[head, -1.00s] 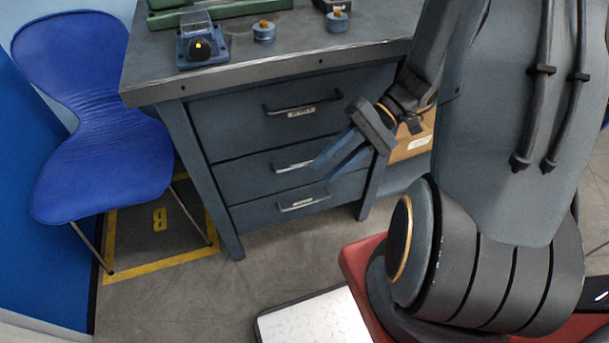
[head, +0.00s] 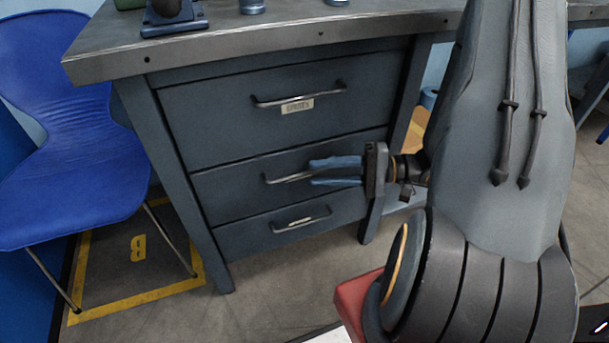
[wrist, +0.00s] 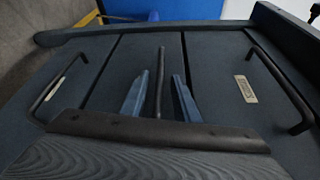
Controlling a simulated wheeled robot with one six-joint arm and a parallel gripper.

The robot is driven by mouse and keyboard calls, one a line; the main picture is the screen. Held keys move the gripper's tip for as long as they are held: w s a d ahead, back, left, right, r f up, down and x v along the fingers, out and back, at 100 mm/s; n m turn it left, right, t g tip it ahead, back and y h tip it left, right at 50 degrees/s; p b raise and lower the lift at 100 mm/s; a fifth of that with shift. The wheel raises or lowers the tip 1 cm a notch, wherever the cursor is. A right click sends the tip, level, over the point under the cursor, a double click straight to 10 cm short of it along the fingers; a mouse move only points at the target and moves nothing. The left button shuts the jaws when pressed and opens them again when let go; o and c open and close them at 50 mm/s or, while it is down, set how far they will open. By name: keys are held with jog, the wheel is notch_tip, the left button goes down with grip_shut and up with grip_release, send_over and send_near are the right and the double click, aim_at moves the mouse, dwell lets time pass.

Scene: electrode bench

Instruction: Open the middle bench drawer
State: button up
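The middle drawer (head: 235,185) is the second of three grey drawers in the bench and looks flush with its frame. Its dark bar handle (head: 275,179) is partly hidden behind my fingers in the head view. My gripper (head: 312,172) is open, its two blue fingers pointing left at the handle's right part. In the wrist view the middle handle (wrist: 160,85) runs between the two spread fingers, with a gap on each side. How deep the bar sits between them is hard to tell.
The top drawer's handle (head: 299,95) has a label (head: 297,106) below it. The bottom drawer's handle (head: 301,219) is close beneath my gripper. A blue chair (head: 65,130) stands left of the bench. Grey floor (head: 270,280) in front of the drawers is clear.

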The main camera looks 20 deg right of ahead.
aim_at(311, 173)
jog(key=shift+b+x, duration=0.35)
jog(key=shift+x, duration=1.9)
grip_shut()
